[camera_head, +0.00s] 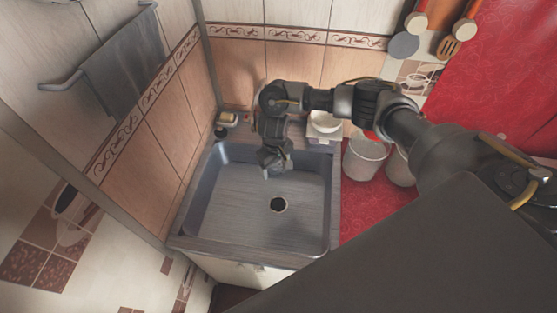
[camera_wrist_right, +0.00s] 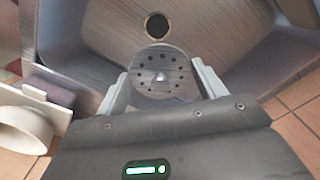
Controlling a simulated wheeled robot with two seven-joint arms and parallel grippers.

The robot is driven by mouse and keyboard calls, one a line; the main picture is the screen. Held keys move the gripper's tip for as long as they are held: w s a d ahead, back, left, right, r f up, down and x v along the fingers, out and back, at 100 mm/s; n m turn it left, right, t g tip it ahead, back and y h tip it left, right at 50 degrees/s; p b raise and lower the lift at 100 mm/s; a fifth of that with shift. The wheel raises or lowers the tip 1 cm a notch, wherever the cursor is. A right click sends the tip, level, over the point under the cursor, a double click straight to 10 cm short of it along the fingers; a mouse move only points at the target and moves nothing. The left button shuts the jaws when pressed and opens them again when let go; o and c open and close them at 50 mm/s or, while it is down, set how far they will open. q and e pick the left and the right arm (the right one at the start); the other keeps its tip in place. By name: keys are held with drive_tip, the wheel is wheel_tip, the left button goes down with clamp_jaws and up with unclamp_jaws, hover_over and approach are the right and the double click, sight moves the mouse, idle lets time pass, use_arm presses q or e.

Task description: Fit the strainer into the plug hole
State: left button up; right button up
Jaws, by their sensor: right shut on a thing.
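The plug hole (camera_head: 278,204) is a dark round opening in the floor of the grey sink (camera_head: 225,225). It also shows in the right wrist view (camera_wrist_right: 157,26). My right gripper (camera_head: 268,172) is over the back part of the sink, behind and a little left of the hole. In the right wrist view its two fingers are shut on the strainer (camera_wrist_right: 162,85), a round metal disc with small holes and a central knob. The strainer is apart from the hole. In the head view the gripper's tip is small and the strainer is hard to make out. My left gripper is out of view.
A white object (camera_head: 324,124) stands on the back ledge. Pale buckets (camera_head: 363,158) stand on the red oilcloth (camera_head: 368,210) right of the sink. The basin floor is clear.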

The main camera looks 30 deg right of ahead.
drive_tip(key=shift+s+d+f, duration=0.3)
drive_tip(key=shift+s+f, duration=0.15)
drive_tip(key=shift+s, duration=0.1)
drive_tip(key=shift+w+f, duration=0.1)
drive_tip(key=shift+f+b, duration=0.7)
drive_tip(key=b, duration=2.1)
hover_over(279, 207)
drive_tip(key=f, duration=1.7)
drive_tip(key=shift+w, duration=0.3)
use_arm(q)
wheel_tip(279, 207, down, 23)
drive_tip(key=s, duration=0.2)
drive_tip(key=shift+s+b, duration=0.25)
drive_tip(key=shift+b, duration=0.1)
use_arm(e)
drive_tip(key=shift+f, duration=1.75)
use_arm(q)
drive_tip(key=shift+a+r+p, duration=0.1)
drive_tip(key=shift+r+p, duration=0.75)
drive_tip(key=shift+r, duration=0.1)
use_arm(e)
drive_tip(key=shift+s+f, duration=0.1)
drive_tip(key=shift+s, duration=0.05)
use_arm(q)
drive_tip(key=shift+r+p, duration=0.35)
use_arm(e)
drive_tip(key=shift+f, duration=0.5)
